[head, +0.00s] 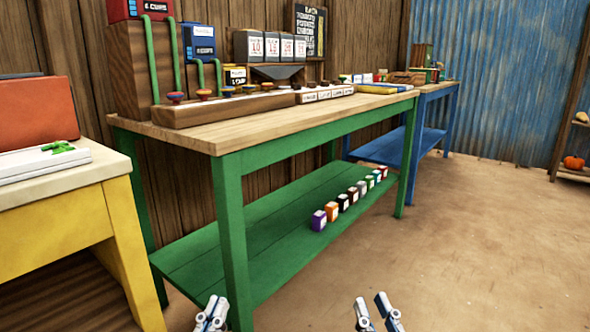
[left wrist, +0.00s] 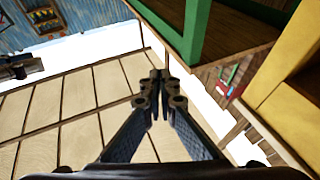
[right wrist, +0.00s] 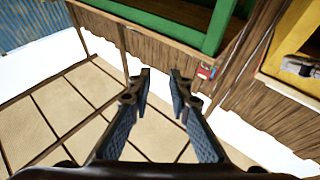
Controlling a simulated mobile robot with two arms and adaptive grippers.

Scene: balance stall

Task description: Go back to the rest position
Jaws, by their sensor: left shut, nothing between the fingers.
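My left gripper (head: 212,312) is low at the bottom of the head view, in front of the green table. In the left wrist view its fingertips (left wrist: 160,85) meet, with nothing between them. My right gripper (head: 376,312) is at the bottom, right of centre, over the floor. In the right wrist view its fingers (right wrist: 158,85) stand apart with an empty gap. Both grippers are clear of the tables.
The green table (head: 230,168) has a wooden top with a rail of coloured knobs (head: 204,94). Its lower shelf (head: 225,252) holds a row of small coloured blocks (head: 332,210). A yellow table (head: 70,215) stands left, a blue table (head: 413,150) behind. The floor (head: 480,240) at right is clear.

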